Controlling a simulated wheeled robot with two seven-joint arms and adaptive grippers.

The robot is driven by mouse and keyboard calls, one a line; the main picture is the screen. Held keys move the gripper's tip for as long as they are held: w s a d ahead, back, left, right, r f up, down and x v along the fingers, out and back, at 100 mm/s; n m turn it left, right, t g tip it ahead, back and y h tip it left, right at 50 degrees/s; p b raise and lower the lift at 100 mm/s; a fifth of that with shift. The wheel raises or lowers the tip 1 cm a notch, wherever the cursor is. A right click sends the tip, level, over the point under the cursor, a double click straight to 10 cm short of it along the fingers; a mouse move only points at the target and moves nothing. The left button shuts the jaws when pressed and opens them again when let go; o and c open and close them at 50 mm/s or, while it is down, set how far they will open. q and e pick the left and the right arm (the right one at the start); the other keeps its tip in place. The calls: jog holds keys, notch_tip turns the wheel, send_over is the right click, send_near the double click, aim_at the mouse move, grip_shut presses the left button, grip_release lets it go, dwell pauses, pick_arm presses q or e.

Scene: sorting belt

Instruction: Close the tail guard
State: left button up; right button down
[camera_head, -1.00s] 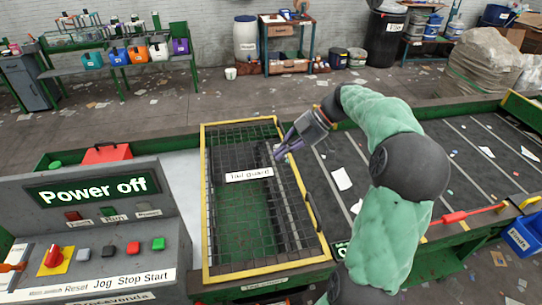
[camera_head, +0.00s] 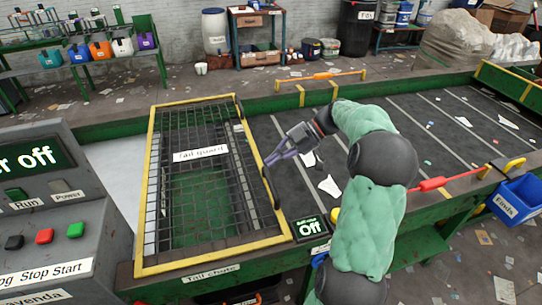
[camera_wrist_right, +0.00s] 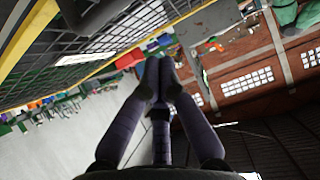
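The tail guard (camera_head: 200,153), a dark mesh panel in a yellow frame with a white label, lies across the tail chute at the belt's near-left end in the head view. I cannot tell whether its edges rest fully on the chute. My right gripper (camera_head: 268,162) is just beside the guard's right edge, with its purple fingers pointing left toward it; contact is unclear. In the right wrist view its fingertips (camera_wrist_right: 159,72) are together with nothing between them, and the guard's mesh (camera_wrist_right: 95,45) shows at upper left. My left gripper is out of view.
The control panel (camera_head: 60,190) stands at the left, its screen partly cut off. A belt sign (camera_head: 311,228) reads Off. The dark belt (camera_head: 440,140) runs right with scraps on it. A red bar (camera_head: 445,181) and blue Finds bin (camera_head: 520,200) are at the right.

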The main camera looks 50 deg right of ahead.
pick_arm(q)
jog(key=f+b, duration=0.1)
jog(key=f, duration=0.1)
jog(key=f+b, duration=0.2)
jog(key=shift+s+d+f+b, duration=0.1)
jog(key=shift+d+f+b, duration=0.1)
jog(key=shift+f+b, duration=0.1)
pick_arm(e)
notch_tip(320, 180, down, 7)
jog(key=d, duration=0.1)
jog(key=shift+s+d+r, duration=0.15)
jog(key=shift+s, duration=0.25)
jog(key=shift+w+r, duration=0.1)
